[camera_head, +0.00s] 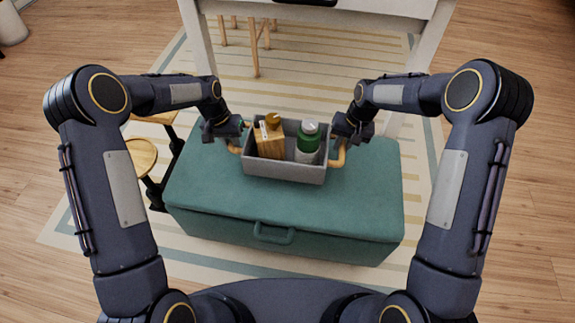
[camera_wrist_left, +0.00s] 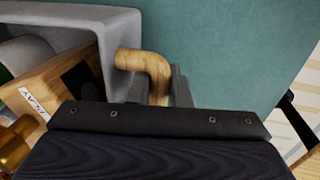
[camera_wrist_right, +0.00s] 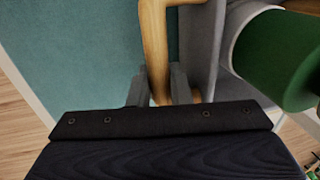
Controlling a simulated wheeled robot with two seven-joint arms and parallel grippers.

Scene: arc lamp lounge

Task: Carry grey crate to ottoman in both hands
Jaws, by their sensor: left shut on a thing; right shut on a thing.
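The grey crate (camera_head: 285,170) is over the middle of the teal ottoman (camera_head: 220,185) in the head view; I cannot tell whether it touches the top. It looks level. It holds a wooden box with a brass-coloured top (camera_head: 270,140) and a green and white bottle (camera_head: 308,142). My left gripper (camera_head: 236,140) is shut on the crate's left wooden handle, which shows in the left wrist view (camera_wrist_left: 150,68). My right gripper (camera_head: 342,140) is shut on the right wooden handle, seen in the right wrist view (camera_wrist_right: 156,50). The fingertips are partly hidden.
A white table (camera_head: 330,18) stands behind the ottoman. A round wooden stool (camera_head: 141,157) with dark legs is close to the ottoman's left side. A striped rug (camera_head: 290,70) lies beneath. The ottoman top is bare around the crate.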

